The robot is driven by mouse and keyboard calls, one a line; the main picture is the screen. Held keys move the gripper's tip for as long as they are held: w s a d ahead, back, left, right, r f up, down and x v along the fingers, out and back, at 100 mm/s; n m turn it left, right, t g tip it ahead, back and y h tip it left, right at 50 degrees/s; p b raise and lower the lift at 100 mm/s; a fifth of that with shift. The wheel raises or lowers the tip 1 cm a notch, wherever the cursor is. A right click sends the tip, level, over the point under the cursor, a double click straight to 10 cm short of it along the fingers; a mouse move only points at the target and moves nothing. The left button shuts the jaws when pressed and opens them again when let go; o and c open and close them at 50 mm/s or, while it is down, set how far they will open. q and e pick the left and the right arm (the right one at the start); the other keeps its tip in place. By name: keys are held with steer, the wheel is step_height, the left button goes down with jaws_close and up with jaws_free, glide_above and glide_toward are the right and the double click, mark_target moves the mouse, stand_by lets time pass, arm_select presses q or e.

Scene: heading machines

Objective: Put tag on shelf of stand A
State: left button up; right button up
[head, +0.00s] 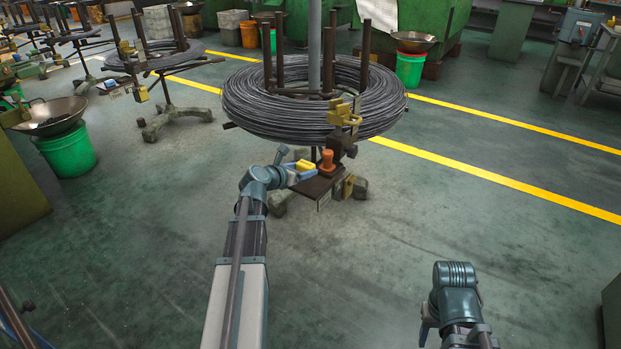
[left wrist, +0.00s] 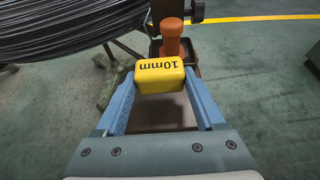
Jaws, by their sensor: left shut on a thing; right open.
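The tag is a yellow block marked "10mm" (left wrist: 160,76), held between the blue fingers of my left gripper (left wrist: 158,92). In the head view the tag (head: 305,166) is at the left edge of the small dark shelf (head: 318,188) on the stand with the wire coil (head: 245,100). The shelf also shows below the tag in the left wrist view (left wrist: 160,115). I cannot tell whether the tag touches it. An orange knob-shaped piece (head: 327,162) stands on the shelf beside the tag. My right gripper (head: 425,332) is at the lower right, mostly hidden by its wrist, away from the stand.
A brass-coloured clamp (head: 344,115) sits above the shelf at the coil's front. Another coil stand (head: 165,60) is at the back left. A green bucket (head: 67,150) stands at the left. The floor right of the stand is clear.

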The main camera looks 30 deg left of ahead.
mark_target(303, 184)
arm_select(q)
steer(key=shift+f+b, duration=1.75)
steer(key=shift+f, duration=0.15)
steer(key=o, duration=1.3)
steer(key=shift+r, duration=0.2)
steer(key=p+v, duration=0.4)
steer(key=v, duration=0.8)
steer(key=shift+p, duration=0.35)
